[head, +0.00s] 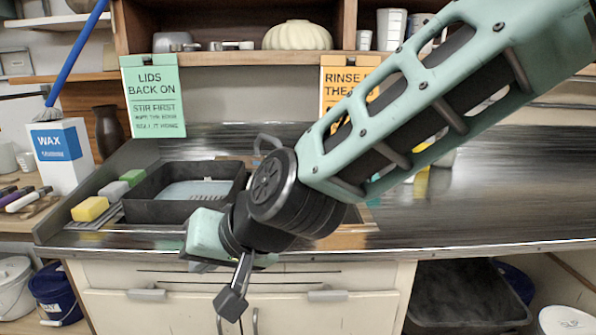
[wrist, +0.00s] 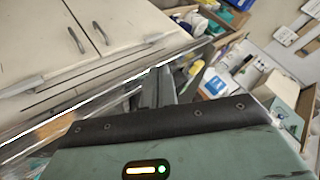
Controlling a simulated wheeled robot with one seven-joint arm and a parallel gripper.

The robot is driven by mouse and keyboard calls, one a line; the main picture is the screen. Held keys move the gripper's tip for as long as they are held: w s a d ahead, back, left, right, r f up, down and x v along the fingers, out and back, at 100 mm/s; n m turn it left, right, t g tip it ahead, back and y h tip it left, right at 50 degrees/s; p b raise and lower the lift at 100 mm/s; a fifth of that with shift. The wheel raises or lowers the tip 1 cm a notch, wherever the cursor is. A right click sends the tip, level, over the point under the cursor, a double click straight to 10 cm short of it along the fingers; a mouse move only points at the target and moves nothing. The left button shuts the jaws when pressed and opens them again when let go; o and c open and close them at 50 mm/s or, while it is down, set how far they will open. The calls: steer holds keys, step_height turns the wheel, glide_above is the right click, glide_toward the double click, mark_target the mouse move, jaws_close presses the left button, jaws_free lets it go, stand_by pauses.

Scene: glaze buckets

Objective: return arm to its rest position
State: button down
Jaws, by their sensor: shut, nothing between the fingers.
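My gripper (head: 232,303) hangs at the end of my pale green and black arm, in front of the counter's front edge and the cabinet doors in the head view. Its fingers are together with nothing between them. The gripper also shows in the wrist view (wrist: 158,74), where its dark fingers point toward the counter edge. My arm reaches in from the upper right and hides part of the counter and the orange sign.
A black tray (head: 170,208) sits on the metal counter (head: 500,205), with sponges (head: 90,209) and a WAX box (head: 62,155) to its left. White cabinet doors (head: 180,312) are below. A blue bucket (head: 57,293) stands lower left. The counter's right side looks largely clear.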

steer(key=s+d+f+n+g+h, duration=0.1)
steer(key=s+d+h, duration=0.1)
steer(key=s+d, duration=0.3)
steer(key=s+d+f+n+g+h+p, duration=0.1)
steer(key=s+d, duration=0.4)
steer(key=d, duration=0.8)
steer(key=s+d+f+n+g+h, duration=0.2)
steer(key=s+d+f+h, duration=0.1)
steer(key=d, duration=0.6)
steer(key=shift+s+d+h, duration=0.25)
steer(key=shift+s+h, duration=0.55)
steer(key=shift+s, duration=0.35)
